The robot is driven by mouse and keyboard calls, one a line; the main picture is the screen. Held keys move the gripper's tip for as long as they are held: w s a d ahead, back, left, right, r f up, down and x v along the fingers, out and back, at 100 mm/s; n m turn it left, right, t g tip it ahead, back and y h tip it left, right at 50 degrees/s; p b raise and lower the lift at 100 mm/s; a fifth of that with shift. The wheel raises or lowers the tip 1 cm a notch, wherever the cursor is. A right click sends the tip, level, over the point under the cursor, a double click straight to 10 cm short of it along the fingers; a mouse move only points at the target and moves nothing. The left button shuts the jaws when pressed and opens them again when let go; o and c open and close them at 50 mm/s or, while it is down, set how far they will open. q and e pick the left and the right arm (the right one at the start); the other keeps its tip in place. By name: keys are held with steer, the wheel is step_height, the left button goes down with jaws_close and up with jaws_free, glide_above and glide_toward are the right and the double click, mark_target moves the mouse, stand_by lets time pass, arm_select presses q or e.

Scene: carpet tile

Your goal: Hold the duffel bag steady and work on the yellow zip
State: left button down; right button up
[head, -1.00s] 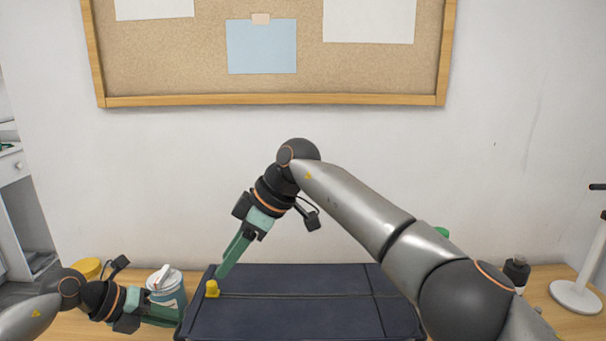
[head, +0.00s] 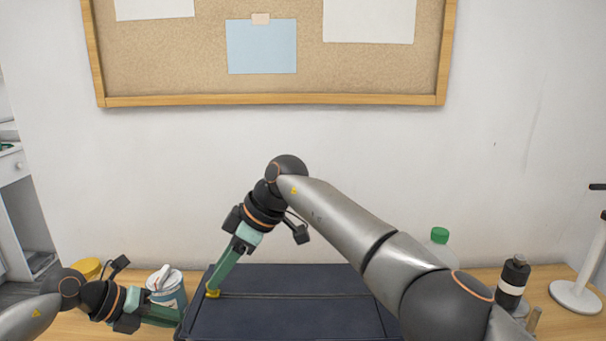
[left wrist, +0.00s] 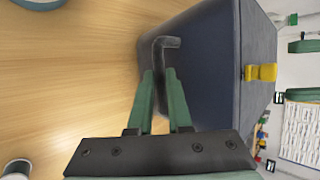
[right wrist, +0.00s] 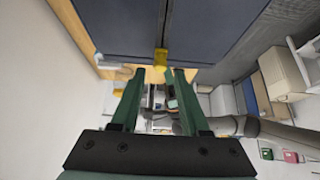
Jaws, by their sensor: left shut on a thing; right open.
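The dark navy duffel bag (head: 290,312) lies on the wooden table, with a zip line running across its top. The yellow zip pull (head: 212,293) is at the left end of that line; it also shows in the left wrist view (left wrist: 262,73) and the right wrist view (right wrist: 160,59). My left gripper (head: 180,318) is shut on a dark strap-like handle (left wrist: 166,44) at the bag's left end. My right gripper (head: 214,287) points down at the yellow pull. Its fingers are open, and the pull appears between the fingertips in the right wrist view; contact cannot be told.
A blue-and-white tub (head: 167,288) and a yellow-lidded thing (head: 88,268) stand left of the bag. A dark bottle (head: 513,278), a green-capped bottle (head: 440,237) and a white stand (head: 576,297) are at the right. A wall with a pinboard (head: 270,100) rises behind.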

steer(key=shift+x, duration=1.4)
jaws_close()
jaws_free()
steer(key=shift+v, duration=3)
